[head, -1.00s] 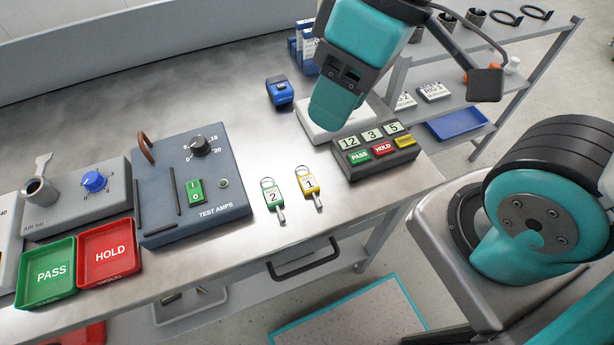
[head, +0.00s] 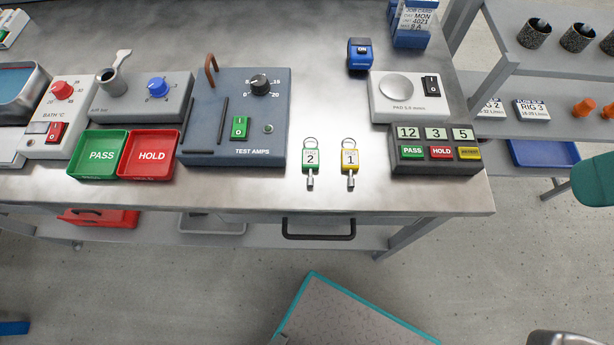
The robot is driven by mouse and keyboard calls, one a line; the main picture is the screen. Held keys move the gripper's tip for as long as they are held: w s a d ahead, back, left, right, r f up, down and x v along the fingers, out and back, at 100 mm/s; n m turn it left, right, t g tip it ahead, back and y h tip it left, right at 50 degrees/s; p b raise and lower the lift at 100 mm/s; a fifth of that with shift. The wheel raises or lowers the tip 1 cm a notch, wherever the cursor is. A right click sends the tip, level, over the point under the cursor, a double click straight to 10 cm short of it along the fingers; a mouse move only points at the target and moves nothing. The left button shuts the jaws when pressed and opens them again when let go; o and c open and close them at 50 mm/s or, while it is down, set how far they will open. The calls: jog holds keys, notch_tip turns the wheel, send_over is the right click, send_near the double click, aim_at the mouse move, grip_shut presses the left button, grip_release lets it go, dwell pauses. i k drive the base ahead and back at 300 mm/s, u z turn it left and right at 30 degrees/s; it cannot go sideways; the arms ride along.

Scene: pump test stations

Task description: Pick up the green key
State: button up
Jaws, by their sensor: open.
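The green key (head: 310,159) lies flat on the steel bench near its front edge. It has a green tag with a white label marked 2, a metal ring at its far end and a short metal shank pointing to the front edge. A similar yellow key (head: 350,160) marked 1 lies just to its right, apart from it. Nothing covers the green key.
The blue-grey test amps box (head: 215,155) stands left of the keys, and the 12-3-5 button box (head: 455,163) stands right. Red hold tray (head: 150,155) and green pass tray (head: 99,155) are further left. A drawer handle (head: 318,235) juts out below the bench edge.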

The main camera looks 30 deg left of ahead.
aim_at(310, 156)
jog(key=k, duration=0.7)
jog(key=u, duration=0.9)
jog(key=i, duration=0.5)
jog(key=u, duration=0.05)
